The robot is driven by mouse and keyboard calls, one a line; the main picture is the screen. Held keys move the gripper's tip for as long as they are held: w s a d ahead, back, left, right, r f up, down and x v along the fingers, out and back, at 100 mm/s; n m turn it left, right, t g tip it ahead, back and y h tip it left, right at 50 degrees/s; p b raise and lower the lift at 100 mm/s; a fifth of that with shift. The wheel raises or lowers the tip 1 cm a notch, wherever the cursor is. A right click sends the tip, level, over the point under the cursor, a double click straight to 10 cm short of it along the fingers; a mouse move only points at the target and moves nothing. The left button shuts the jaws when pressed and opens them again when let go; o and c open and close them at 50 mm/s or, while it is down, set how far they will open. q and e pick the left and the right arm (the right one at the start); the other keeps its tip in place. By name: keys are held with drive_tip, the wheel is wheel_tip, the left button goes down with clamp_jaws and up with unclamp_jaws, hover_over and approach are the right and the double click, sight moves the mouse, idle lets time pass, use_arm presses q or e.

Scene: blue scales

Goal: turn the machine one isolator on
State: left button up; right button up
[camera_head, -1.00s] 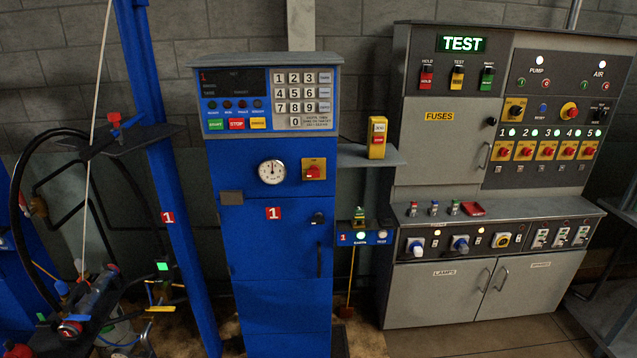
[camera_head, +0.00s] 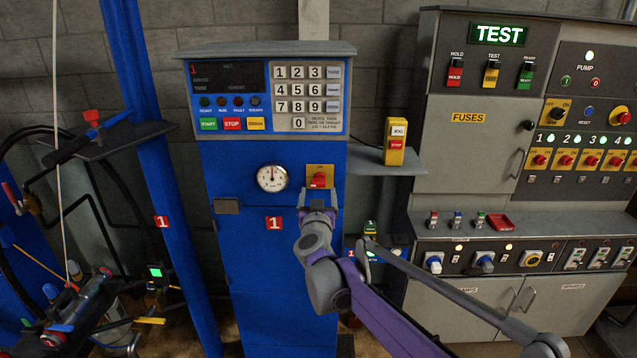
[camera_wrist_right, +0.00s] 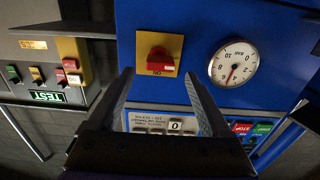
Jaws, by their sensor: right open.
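The machine one isolator is a red rotary knob (camera_head: 319,179) on a yellow plate on the blue cabinet (camera_head: 225,165). The wrist view shows the red knob (camera_wrist_right: 157,61) on its yellow plate (camera_wrist_right: 168,42), upside down, beyond the fingertips. My right gripper (camera_head: 319,200) is just below the knob in the head view, its tips close to the plate. In the wrist view my right gripper (camera_wrist_right: 155,80) is open and empty, its fingers on either side of the knob's line. Whether it touches is unclear. My left gripper is not in view.
A round pressure gauge (camera_head: 272,178) is left of the isolator, with the keypad panel (camera_head: 265,97) above. A yellow jog/stop box (camera_head: 395,142) stands on a grey shelf (camera_head: 365,162) to the right. The grey test cabinet (camera_head: 465,150) is further right.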

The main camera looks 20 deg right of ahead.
sight(319, 186)
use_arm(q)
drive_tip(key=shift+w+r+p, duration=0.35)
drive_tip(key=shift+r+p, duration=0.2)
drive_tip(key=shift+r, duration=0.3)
use_arm(e)
drive_tip(key=x, duration=0.6)
drive_tip(key=shift+w, duration=0.1)
clamp_jaws()
